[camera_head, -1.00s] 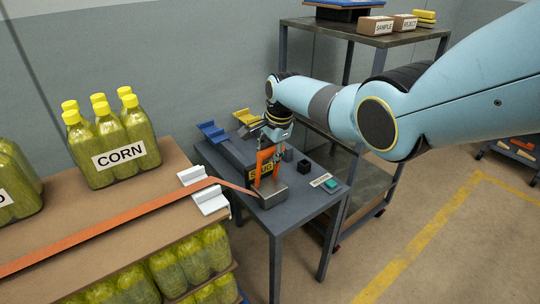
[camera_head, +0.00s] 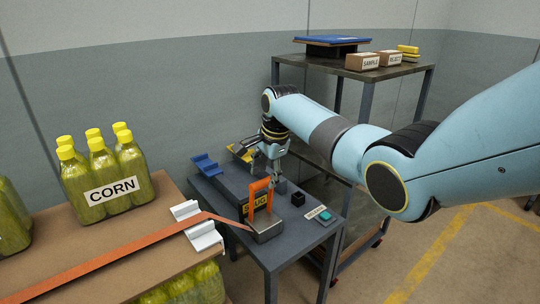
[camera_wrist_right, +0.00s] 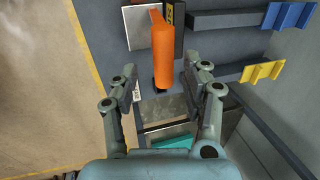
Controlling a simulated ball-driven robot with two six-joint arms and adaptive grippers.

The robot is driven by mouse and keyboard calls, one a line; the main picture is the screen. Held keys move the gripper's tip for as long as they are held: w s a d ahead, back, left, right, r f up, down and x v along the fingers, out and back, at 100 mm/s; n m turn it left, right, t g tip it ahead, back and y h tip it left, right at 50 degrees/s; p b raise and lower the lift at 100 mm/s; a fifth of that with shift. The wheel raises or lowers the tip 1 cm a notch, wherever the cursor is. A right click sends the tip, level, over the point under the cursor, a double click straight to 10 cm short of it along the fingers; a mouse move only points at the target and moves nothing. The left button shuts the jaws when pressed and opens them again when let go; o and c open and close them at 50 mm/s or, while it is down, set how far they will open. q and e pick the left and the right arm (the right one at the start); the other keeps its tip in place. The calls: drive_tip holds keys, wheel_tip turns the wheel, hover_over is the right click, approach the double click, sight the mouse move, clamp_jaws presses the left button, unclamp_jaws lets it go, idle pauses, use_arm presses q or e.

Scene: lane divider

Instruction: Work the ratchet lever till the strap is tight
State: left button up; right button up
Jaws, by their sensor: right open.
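The orange ratchet lever (camera_head: 261,187) stands up from the metal ratchet body (camera_head: 266,231) on the small grey table. The orange strap (camera_head: 120,251) runs from the ratchet to the left across the cardboard top, and I cannot tell how tight it is. A yellow-and-black label (camera_head: 257,202), partly hidden, is behind the lever. My right gripper (camera_head: 265,171) is open at the lever's upper end. In the right wrist view, the lever (camera_wrist_right: 162,50) lies between the lines of the spread fingers (camera_wrist_right: 166,78), with gaps on both sides. My left gripper is out of view.
White blocks (camera_head: 205,236) flank the strap at the cardboard edge. Corn bottles (camera_head: 103,177) stand behind it. The grey table (camera_head: 283,252) also holds a black cube (camera_head: 298,198), a teal button (camera_head: 326,217), and blue (camera_head: 205,164) and yellow (camera_head: 240,151) brackets. A shelf (camera_head: 350,67) stands behind.

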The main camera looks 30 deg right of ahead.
drive_tip(key=v, duration=0.7)
drive_tip(key=shift+r, duration=0.1)
drive_tip(key=shift+c, duration=0.4)
